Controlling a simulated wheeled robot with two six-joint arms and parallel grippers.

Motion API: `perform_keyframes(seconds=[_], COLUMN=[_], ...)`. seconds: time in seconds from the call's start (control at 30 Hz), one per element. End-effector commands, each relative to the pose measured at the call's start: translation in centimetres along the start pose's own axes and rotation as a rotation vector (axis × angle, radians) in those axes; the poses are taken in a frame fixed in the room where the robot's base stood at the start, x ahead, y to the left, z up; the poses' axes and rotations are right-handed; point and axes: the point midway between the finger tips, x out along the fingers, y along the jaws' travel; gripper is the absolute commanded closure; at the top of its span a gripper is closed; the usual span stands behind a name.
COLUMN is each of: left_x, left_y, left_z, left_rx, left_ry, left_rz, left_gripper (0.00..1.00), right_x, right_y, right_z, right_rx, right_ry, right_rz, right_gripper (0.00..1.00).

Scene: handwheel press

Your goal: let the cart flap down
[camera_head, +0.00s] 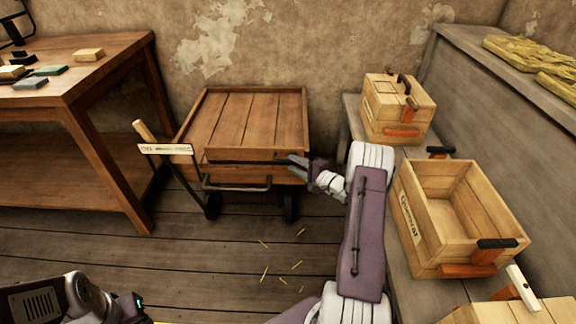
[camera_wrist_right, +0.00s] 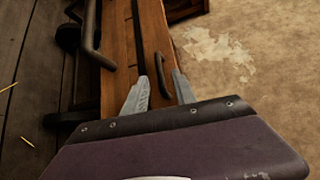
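The wooden cart (camera_head: 232,120) stands on the floor against the back wall. Its front flap (camera_head: 250,170) appears upright, with a dark metal strip along it. My right gripper (camera_head: 293,165) is at the right end of the flap. In the right wrist view, my right gripper's fingers (camera_wrist_right: 160,78) are apart, with a small dark handle (camera_wrist_right: 162,68) on the board (camera_wrist_right: 120,45) between or just beyond them; contact cannot be told. My left arm shows at the bottom left of the head view; its gripper (camera_head: 132,306) is too cut off to judge.
A wooden table (camera_head: 110,55) with small blocks stands left of the cart. A bench (camera_head: 400,240) on the right carries wooden crates, including an open one (camera_head: 425,215). A pull handle with a label (camera_head: 165,149) sticks out at the cart's left. The floor in front is clear except for straw.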

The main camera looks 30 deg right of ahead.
Motion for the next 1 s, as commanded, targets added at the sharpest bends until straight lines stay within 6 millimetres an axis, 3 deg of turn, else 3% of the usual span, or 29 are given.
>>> perform_keyframes(seconds=[0.2,0.5,0.63,1.0], left_x=[1.4,1.4,1.4,1.4], left_y=[0.0,0.0,0.0,0.0], left_z=[0.2,0.1,0.1,0.1], left_rx=[0.0,0.0,0.0,0.0], left_ry=[0.0,0.0,0.0,0.0], left_rz=[0.0,0.0,0.0,0.0], left_gripper=[0.64,0.64,0.64,0.64], right_x=[3.2,3.6,3.6,3.6], right_y=[0.2,0.0,0.0,0.0], right_z=[0.0,0.0,0.0,0.0], right_rx=[-0.001,0.001,0.001,0.001], right_ry=[-0.001,0.0,0.0,0.0], right_rz=[-0.001,0.0,0.0,0.001], right_gripper=[0.67,0.67,1.0,1.0])
